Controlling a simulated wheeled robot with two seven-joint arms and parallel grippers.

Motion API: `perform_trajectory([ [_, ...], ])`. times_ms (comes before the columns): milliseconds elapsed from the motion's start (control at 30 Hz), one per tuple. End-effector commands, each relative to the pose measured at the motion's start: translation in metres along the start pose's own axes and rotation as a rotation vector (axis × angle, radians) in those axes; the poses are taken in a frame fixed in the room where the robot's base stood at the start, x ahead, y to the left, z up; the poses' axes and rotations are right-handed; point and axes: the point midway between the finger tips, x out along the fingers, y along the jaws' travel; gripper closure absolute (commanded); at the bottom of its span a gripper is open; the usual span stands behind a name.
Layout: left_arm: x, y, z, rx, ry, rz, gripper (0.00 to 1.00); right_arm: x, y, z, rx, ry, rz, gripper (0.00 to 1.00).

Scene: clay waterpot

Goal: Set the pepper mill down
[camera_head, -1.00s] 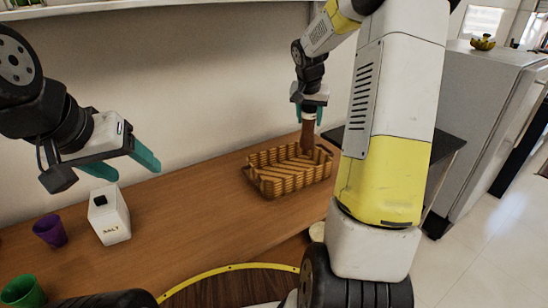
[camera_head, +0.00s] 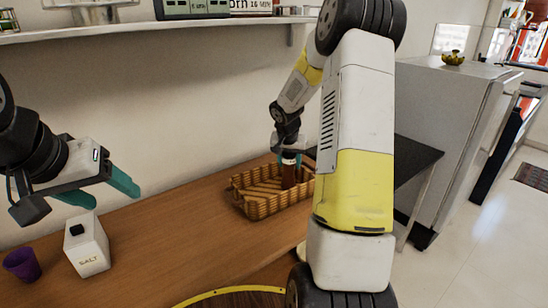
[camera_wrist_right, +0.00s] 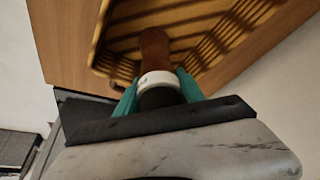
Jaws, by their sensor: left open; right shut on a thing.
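The pepper mill (camera_head: 289,174) is brown with a pale band near its top. My right gripper (camera_head: 289,154) is shut on its upper part. The mill is upright inside the wicker basket (camera_head: 250,207), toward its right end. In the right wrist view the mill (camera_wrist_right: 155,50) reaches from between the teal fingers of my right gripper (camera_wrist_right: 158,88) into the basket (camera_wrist_right: 105,62). I cannot tell whether its base touches the basket floor. My left gripper (camera_head: 108,188) is open and empty, above and beside the white salt box (camera_head: 87,250).
A purple cup (camera_head: 22,265) stands left of the salt box. The wooden counter (camera_head: 165,235) is clear between the salt box and the basket. A shelf (camera_head: 150,28) runs along the wall above. A grey fridge (camera_head: 440,120) stands at the right.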

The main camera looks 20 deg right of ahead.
Motion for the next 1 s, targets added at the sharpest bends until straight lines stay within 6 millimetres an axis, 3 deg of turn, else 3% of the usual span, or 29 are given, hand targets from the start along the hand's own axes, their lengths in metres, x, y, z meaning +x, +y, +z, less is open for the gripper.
perform_trajectory([
  [133, 0.0, 0.0, 0.0, 0.0, 0.0, 0.0, 0.36, 0.002, 0.0, 0.001, 0.0, 0.0, 0.0, 1.0],
  [167, 0.0, 0.0, 0.0, 0.0, 0.0, 0.0, 0.36, 0.002, 0.0, 0.001, 0.0, 0.0, 0.001, 0.53],
  [267, 0.0, 0.0, 0.0, 0.0, 0.0, 0.0, 0.36, 0.002, 0.0, 0.001, 0.0, 0.0, 0.001, 0.33],
  [667, 0.0, 0.0, 0.0, 0.0, 0.0, 0.0, 0.36, -0.004, 0.0, -0.001, -0.001, 0.001, 0.0, 0.33],
  [767, 0.0, 0.0, 0.0, 0.0, 0.0, 0.0, 0.36, -0.017, 0.0, -0.002, -0.001, 0.004, 0.0, 0.33],
  [1000, 0.0, 0.0, 0.0, 0.0, 0.0, 0.0, 0.36, -0.068, 0.0, -0.001, 0.001, 0.005, -0.001, 0.33],
])
